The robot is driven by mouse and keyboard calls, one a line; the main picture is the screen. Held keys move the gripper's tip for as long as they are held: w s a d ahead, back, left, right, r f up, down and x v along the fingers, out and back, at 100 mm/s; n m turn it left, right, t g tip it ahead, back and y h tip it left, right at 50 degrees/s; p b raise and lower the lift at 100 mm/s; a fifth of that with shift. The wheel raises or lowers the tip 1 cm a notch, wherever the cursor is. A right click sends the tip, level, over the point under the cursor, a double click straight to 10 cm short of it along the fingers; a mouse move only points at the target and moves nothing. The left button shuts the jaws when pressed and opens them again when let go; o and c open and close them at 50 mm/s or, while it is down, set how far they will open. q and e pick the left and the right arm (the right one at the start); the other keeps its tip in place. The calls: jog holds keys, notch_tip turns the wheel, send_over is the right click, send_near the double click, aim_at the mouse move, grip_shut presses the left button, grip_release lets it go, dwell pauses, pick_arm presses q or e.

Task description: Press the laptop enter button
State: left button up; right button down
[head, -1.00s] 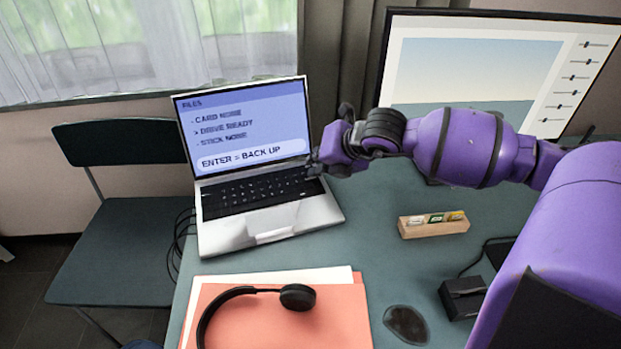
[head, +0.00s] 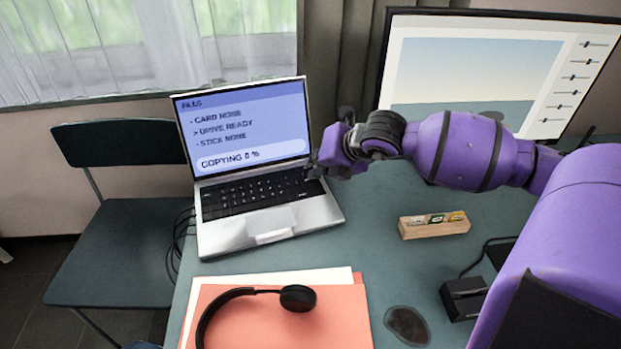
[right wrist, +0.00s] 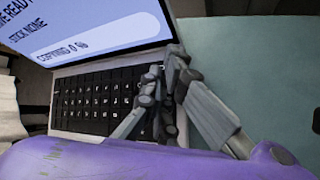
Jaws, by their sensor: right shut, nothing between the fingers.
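The silver laptop (head: 225,235) stands open on the table, with a black keyboard (head: 255,194). Its screen (head: 240,125) lists "CARD NONE", "DRIVE READY" with a marker, and "STICK NONE", above a bar that reads as copying at a low percentage. My right gripper (head: 312,170) is shut and empty at the right end of the keyboard. In the right wrist view its fingertips (right wrist: 162,92) are over the right-hand keys (right wrist: 95,100) and hide the enter key; I cannot tell whether they touch it. My left gripper is not in view.
A large monitor (head: 475,65) stands behind my right arm. A wooden block with small cards (head: 433,226), a black box (head: 465,298), a dark mouse (head: 407,325), and a headset (head: 297,297) on orange folders (head: 335,325) lie in front. A chair (head: 115,245) stands left.

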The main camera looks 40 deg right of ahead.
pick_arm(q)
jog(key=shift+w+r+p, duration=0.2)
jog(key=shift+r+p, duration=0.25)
pick_arm(e)
jog(key=shift+r, duration=0.7)
jog(key=shift+r, duration=0.1)
